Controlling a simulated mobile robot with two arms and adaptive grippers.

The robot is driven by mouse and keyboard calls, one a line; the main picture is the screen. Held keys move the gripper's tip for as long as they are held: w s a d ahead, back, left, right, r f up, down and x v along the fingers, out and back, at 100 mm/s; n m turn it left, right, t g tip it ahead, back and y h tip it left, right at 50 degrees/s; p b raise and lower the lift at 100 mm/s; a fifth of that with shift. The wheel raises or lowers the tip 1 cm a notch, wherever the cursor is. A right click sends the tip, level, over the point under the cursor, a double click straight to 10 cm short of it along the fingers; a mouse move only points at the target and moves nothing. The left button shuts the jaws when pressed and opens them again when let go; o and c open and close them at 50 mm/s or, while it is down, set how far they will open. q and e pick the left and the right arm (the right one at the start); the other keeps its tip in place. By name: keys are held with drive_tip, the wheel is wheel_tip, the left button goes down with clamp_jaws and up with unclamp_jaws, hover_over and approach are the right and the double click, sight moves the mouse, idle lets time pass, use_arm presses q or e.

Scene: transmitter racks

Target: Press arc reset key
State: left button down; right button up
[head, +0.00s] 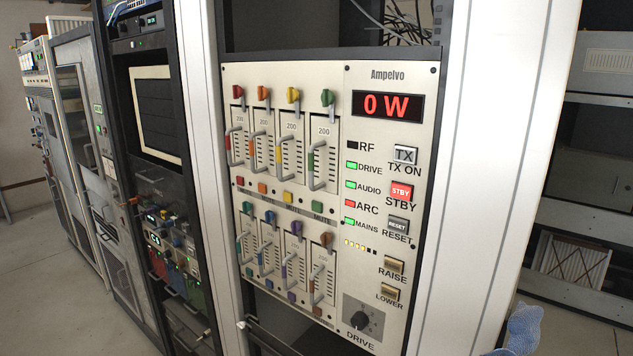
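The grey RESET key (397,225) is in the right column of the Ampelvo transmitter panel (390,88), below the red STBY key (401,191) and above the RAISE key (393,265). The red ARC lamp (350,203) is lit to its left. The display (387,106) reads 0 W in red. DRIVE, AUDIO and MAINS lamps are green; the RF lamp is dark. Nothing touches or covers the RESET key.
A DRIVE knob (361,319) is at lower right. A white rack post (494,160) stands right of the panel. More racks (150,110) line the left. A pale blue shape (522,328), unclear, enters at bottom right.

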drive_tip(key=shift+c, duration=0.2)
clamp_jaws()
idle(1.1)
